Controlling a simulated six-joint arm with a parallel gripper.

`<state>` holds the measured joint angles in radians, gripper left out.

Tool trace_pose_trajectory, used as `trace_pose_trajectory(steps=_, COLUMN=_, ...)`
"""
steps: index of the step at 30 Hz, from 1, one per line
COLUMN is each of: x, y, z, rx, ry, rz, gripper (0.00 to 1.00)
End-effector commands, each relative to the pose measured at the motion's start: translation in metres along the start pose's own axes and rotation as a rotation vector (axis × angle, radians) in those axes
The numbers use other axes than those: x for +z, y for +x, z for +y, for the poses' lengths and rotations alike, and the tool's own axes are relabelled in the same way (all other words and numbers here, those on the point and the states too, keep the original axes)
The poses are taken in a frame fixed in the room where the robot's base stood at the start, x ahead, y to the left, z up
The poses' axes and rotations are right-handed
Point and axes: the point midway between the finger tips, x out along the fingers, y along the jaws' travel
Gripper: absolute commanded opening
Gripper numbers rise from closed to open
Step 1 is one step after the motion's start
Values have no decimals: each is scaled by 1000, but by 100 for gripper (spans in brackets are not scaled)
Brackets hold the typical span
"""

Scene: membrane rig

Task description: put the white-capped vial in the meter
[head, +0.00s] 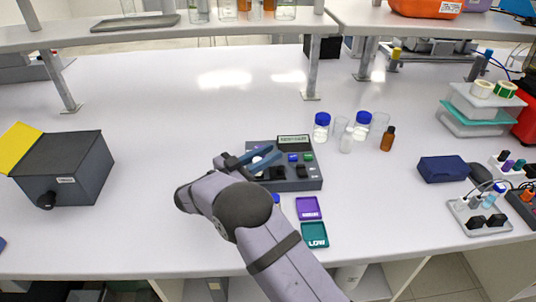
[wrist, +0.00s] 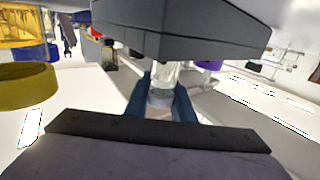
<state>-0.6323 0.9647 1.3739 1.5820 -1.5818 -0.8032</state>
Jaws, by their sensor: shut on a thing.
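The meter (head: 303,184) is a dark grey box with a display and several coloured buttons, in the middle of the table. My gripper (head: 262,158) is at its left part, with blue fingers above or against it. In the wrist view my gripper (wrist: 161,105) is shut on a small clear vial (wrist: 163,78) with a whitish end between the fingers. The vial's glass end points towards a dark grey body, likely the meter. I cannot tell whether the vial is inside the meter's opening. In the head view my arm and fingers mostly hide the held vial.
Blue-capped jars (head: 321,133), clear glassware and an amber bottle (head: 388,140) stand right of the meter. Purple (head: 308,208) and teal (head: 314,235) trays lie in front of it. A dark box with a yellow side (head: 75,168) stands at left. The table between is clear.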

Motion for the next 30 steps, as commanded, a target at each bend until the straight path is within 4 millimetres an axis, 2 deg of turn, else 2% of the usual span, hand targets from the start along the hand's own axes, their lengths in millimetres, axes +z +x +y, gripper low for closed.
trace_pose_trajectory(steps=21, x=-27, y=0, z=0, rx=0, ry=1, rz=0, gripper=1)
trace_pose_trajectory(steps=30, x=-29, y=0, z=0, rx=0, ry=0, rz=0, gripper=1)
